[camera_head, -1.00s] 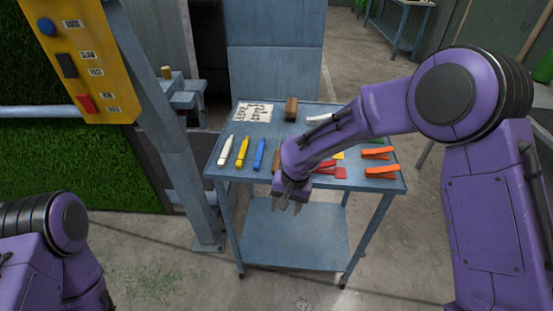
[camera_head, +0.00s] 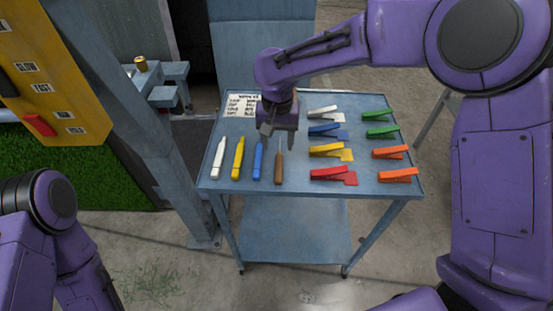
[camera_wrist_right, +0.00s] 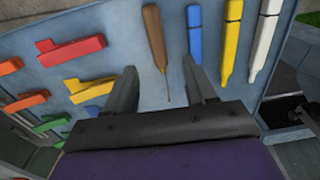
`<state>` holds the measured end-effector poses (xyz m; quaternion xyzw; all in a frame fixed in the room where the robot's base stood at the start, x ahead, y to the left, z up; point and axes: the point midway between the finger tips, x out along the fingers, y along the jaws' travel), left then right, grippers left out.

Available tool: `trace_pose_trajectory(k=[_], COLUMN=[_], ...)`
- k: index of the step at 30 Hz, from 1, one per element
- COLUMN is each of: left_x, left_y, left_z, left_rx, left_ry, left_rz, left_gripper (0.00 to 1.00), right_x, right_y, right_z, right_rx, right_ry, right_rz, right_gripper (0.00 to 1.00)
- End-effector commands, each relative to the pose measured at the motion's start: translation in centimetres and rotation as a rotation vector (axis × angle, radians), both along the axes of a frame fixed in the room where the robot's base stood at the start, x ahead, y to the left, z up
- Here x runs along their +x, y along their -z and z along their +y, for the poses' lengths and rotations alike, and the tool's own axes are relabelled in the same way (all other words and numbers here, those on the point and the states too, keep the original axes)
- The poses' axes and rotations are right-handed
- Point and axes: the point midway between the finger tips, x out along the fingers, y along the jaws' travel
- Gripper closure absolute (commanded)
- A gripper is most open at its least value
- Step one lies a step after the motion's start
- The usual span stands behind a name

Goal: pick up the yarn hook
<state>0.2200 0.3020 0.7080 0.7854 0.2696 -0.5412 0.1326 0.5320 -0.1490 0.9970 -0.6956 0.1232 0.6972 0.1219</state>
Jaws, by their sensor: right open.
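The yarn hook (camera_head: 279,167) lies on the blue-grey cart top, with a brown handle toward the front edge and a thin metal shaft pointing back. In the right wrist view the hook (camera_wrist_right: 155,38) lies with its shaft showing between my open fingers. My right gripper (camera_head: 278,132) is open and empty above the shaft end of the hook; its fingers (camera_wrist_right: 163,82) also show in the right wrist view. My left arm shows at the lower left of the head view, but its gripper is out of view.
A blue marker (camera_head: 258,160), a yellow marker (camera_head: 238,158) and a white marker (camera_head: 219,159) lie left of the hook. Several coloured clips, among them a red one (camera_head: 333,175), lie to the right. A written sheet (camera_head: 242,105) lies behind. A yellow control panel (camera_head: 60,75) stands left.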

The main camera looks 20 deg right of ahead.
Motion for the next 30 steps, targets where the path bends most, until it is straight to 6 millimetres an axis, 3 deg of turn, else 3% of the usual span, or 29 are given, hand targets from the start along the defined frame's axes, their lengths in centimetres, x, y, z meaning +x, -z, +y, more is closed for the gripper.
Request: trace_pose_trajectory(k=[15, 22, 23, 27, 28, 30], left_x=[0.0, 0.0, 0.0, 0.0, 0.0, 0.0], left_y=[-1.6, -1.5, -1.5, -1.5, -1.5, -1.5], left_z=[0.0, 0.0, 0.0, 0.0, 0.0, 0.0], left_rx=[-0.001, -0.001, -0.001, -0.001, -0.001, -0.001], left_ry=[0.0, 0.0, 0.0, 0.0, 0.0, 0.0], left_rz=[0.001, 0.001, 0.001, 0.001, 0.001, 0.001], left_gripper=[1.0, 1.0, 1.0, 1.0, 1.0, 1.0], right_x=[-0.1, -0.1, -0.1, -0.2, -0.2, -0.1], right_y=[7.7, 8.2, 8.2, 8.2, 8.2, 8.2], right_z=[-0.4, -0.5, -0.5, -0.5, -0.5, -0.5], right_rx=[0.0, 0.001, 0.001, 0.001, 0.001, 0.001], right_ry=[-0.006, -0.004, -0.004, -0.003, -0.003, -0.003], right_rz=[0.001, -0.001, -0.001, -0.001, -0.001, -0.001], right_gripper=[0.45, 0.45, 0.48, 0.94, 1.0, 1.0])
